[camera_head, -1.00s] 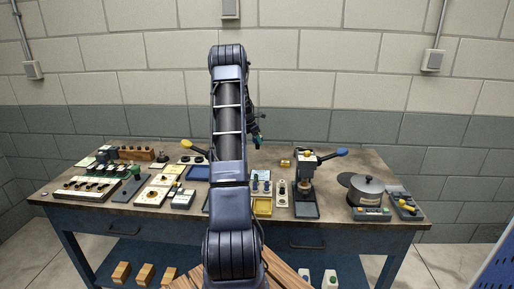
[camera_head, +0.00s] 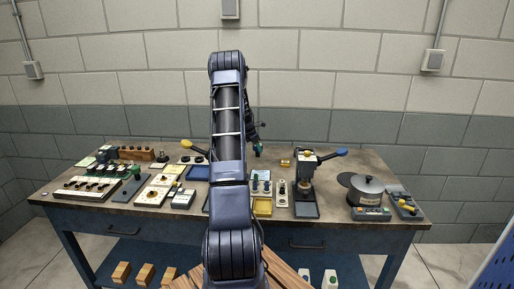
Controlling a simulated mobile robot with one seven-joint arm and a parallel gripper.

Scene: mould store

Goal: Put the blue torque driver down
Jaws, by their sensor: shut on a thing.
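My gripper (camera_head: 255,139) shows only in part, small and dark, just right of my raised arm and above the rear middle of the workbench. It is shut on a small teal-blue thing (camera_head: 259,149), which appears to be the blue torque driver. Its lower end is close over the bench top; I cannot tell whether it touches. My arm hides part of the bench behind it.
The workbench (camera_head: 335,218) is crowded. A blue tray (camera_head: 261,172) and a yellow tray (camera_head: 263,206) lie near the middle. A press (camera_head: 305,182) with a blue-tipped lever and a round dark pot (camera_head: 367,188) stand right. Several boards and boxes fill the left.

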